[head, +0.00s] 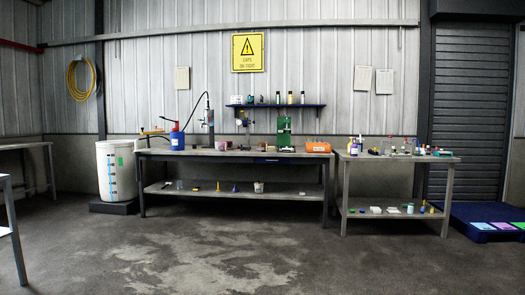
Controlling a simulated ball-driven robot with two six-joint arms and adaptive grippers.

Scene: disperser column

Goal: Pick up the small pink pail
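A small pinkish container that looks like the pail (258,187) stands on the lower shelf of the long middle workbench (240,196) in the head view, right of the shelf's centre. It looks upright, but it is far off and too small to make out a handle. Neither of my grippers shows in the head view.
Small blue and yellow items share the lower shelf. A second bench (400,214), loaded with bottles, stands at the right. A white drum (115,170) stands left on a dark base. A blue pallet (478,228) lies far right. The concrete floor ahead (250,255) is clear.

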